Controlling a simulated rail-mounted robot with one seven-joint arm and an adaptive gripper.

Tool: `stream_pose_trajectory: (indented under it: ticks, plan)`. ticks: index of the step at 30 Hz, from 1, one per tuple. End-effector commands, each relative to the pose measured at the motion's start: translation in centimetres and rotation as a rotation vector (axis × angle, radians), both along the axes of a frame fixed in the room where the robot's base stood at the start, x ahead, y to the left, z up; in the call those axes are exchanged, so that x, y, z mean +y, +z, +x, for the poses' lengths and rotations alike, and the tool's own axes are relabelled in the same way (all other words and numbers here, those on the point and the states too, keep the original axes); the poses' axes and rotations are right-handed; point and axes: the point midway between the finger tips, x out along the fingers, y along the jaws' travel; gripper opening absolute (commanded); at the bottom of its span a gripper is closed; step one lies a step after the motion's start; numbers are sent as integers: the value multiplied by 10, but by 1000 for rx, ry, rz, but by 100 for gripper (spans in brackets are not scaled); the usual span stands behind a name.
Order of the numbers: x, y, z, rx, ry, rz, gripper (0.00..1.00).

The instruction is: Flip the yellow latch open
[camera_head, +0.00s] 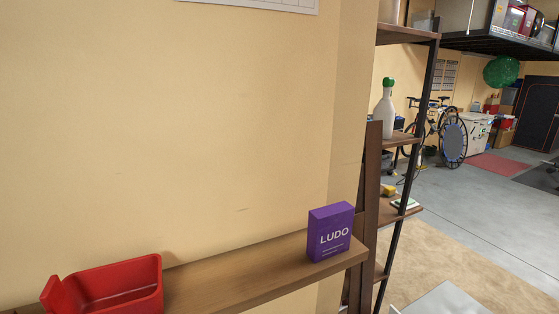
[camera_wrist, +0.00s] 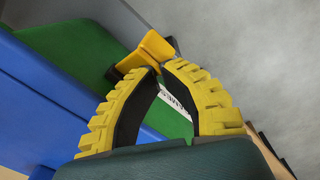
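The yellow latch (camera_wrist: 148,50) shows in the wrist view, on the edge of a green box or case (camera_wrist: 75,52), with a dark part beneath it. My gripper (camera_wrist: 161,67) has yellow ridged fingers with dark inner sides. Its fingers arch inward and their tips nearly meet, with nothing visibly held between them. The tips overlap the near side of the latch in the picture; I cannot tell whether they touch it. The latch and gripper do not show in the head view.
A blue surface (camera_wrist: 50,95) lies left of the green one. In the head view, a wooden shelf (camera_head: 225,275) carries a red bin (camera_head: 125,284) and a purple LUDO box (camera_head: 331,232). A white bottle (camera_head: 384,113) stands on a rack. Grey floor is open farther right.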

Motion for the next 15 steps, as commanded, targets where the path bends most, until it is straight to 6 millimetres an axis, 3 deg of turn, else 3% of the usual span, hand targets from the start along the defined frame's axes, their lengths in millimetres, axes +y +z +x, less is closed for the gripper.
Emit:
stream_pose_trajectory:
  ticks: [15]
  plan:
    - [2, -5, 3, -7, 0, 4, 0]
